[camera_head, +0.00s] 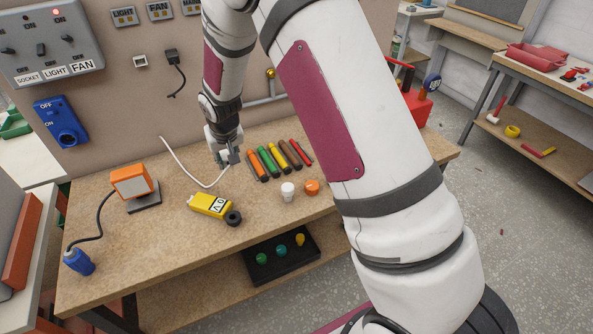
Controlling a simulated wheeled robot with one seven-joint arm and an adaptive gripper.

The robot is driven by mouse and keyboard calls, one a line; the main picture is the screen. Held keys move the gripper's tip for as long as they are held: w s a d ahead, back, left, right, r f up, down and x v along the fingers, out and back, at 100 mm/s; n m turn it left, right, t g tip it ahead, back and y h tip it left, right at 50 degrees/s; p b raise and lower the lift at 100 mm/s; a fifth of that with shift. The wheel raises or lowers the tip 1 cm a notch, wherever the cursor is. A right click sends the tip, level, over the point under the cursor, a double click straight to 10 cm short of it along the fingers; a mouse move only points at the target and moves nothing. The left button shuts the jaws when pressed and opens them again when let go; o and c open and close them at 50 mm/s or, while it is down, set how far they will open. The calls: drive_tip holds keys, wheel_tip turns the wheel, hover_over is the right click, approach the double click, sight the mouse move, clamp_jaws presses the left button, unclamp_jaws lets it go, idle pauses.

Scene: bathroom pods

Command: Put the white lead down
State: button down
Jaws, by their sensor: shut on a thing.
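The white lead (184,166) is a thin curved cable at the back of the wooden bench, left of my gripper. Its curve runs from the upper left down to the bench and back up to the fingers. My gripper (228,160) points down near the back of the bench and is shut on the white lead. The fingertips are small in this view, and the held end of the lead is mostly hidden by them. I cannot tell whether that end touches the bench top (170,225).
Several coloured sticks (275,160) lie just right of my gripper. A yellow tester (210,205), black ring (233,217), white pot (288,191) and orange cap (312,187) lie in front. An orange lamp (132,183) stands left.

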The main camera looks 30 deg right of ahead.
hover_over(234, 187)
drive_tip(key=s, duration=0.2)
wheel_tip(234, 187, down, 5)
drive_tip(key=shift+w+d+f+p, duration=0.1)
drive_tip(key=shift+w+d+p, duration=0.05)
drive_tip(key=shift+p, duration=0.25)
drive_tip(key=shift+w+f+p, duration=0.1)
drive_tip(key=shift+f+p, duration=0.2)
drive_tip(key=shift+f, duration=2.25)
drive_tip(key=shift+f, duration=0.1)
drive_tip(key=c, duration=1.3)
unclamp_jaws()
drive_tip(key=v, duration=1.2)
